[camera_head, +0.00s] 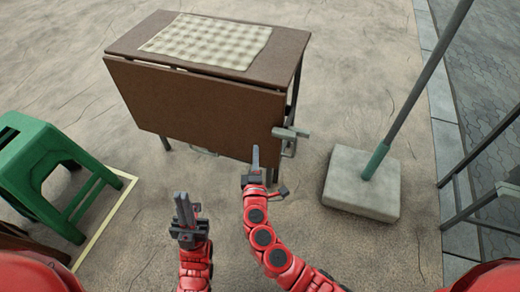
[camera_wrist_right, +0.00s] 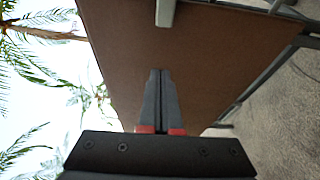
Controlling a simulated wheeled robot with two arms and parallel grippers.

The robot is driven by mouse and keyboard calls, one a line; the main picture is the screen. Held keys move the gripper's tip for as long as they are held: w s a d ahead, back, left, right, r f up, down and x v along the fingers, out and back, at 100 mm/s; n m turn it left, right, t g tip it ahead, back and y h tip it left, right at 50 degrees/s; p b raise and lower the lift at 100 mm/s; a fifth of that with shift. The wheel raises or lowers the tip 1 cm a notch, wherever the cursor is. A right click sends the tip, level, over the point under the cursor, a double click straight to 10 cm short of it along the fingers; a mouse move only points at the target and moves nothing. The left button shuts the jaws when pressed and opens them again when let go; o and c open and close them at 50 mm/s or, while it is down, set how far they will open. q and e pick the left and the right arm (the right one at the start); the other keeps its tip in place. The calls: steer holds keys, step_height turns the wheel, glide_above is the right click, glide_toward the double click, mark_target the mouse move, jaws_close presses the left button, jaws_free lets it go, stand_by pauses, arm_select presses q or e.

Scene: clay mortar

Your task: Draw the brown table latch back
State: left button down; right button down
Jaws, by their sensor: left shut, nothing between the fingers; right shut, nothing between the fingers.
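The brown table (camera_head: 125,38) stands ahead with its front leaf (camera_head: 195,105) hanging down. A grey latch (camera_head: 290,133) sits at the right edge of this leaf, with a bar sticking out to the right. A pale grey piece, likely the latch (camera_wrist_right: 165,12), shows at the top of the right wrist view. My right gripper (camera_head: 255,152) is shut and empty, below and left of the latch, apart from it. In the right wrist view its closed fingers (camera_wrist_right: 160,75) point at the brown leaf. My left gripper (camera_head: 183,200) is shut and empty, lower left, clear of the table.
A checkered cloth (camera_head: 205,40) lies on the table top. A green stool (camera_head: 40,165) stands at the left. A grey pole in a square concrete base (camera_head: 362,185) stands right of the table. Metal railing (camera_head: 480,165) is at the far right. Bare ground lies between table and base.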

mark_target(280, 137)
steer(key=w+b, duration=0.1)
steer(key=w, duration=0.7)
steer(key=shift+a, duration=0.1)
steer(key=d, duration=0.2)
steer(key=shift+s+d, duration=0.3)
steer(key=shift+d, duration=0.1)
steer(key=shift+s+d, duration=0.2)
steer(key=shift+d, duration=0.25)
steer(key=d, duration=0.2)
steer(key=s+d, duration=0.1)
steer(key=d, duration=0.1)
steer(key=shift+s+d, duration=0.2)
steer(key=shift+d, duration=0.05)
steer(key=shift+a, duration=0.1)
